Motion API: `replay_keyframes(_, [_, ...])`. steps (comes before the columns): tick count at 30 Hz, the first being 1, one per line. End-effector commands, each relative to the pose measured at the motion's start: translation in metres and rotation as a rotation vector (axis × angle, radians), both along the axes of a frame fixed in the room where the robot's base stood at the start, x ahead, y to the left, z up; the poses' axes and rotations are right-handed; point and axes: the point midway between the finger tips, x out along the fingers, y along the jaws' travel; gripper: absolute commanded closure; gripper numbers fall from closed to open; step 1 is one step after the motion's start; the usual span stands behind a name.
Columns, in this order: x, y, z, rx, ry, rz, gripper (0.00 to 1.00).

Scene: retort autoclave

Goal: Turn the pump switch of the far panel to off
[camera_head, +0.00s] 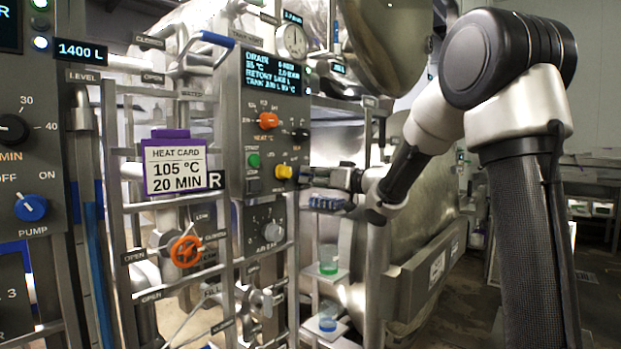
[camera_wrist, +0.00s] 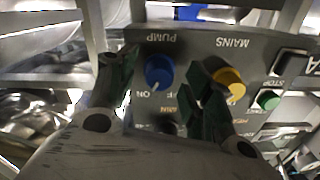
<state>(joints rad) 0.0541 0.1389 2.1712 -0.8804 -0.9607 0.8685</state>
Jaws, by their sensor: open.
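The far panel (camera_head: 262,100) carries the pump switch, a blue knob (camera_wrist: 159,72) labelled PUMP, which shows upside down in the wrist view. Its white pointer mark leans to the lower left, towards the ON label. In the head view I cannot make out this knob; my gripper is in front of that part of the panel. My gripper (camera_wrist: 160,73) is open, with one finger on each side of the blue knob in the picture. I cannot tell if they touch it. In the head view my gripper (camera_head: 312,178) reaches the panel's right side.
A yellow MAINS knob (camera_wrist: 229,82) sits right beside one finger; it also shows in the head view (camera_head: 284,172). A green button (camera_wrist: 268,100) is close by. A nearer panel (camera_head: 32,130) has its own blue pump knob (camera_head: 31,207). A steel vessel stands behind.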

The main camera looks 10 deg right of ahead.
Motion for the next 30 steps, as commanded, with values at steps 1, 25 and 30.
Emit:
replay_keyframes(1, [0.005, 0.005, 0.0, 0.0, 0.0, 0.002, 0.49])
replay_keyframes(25, [0.015, 0.011, 0.0, 0.0, -0.001, -0.001, 0.95])
replay_keyframes(30, [0.015, 0.011, 0.0, -0.019, -0.014, -0.002, 0.95])
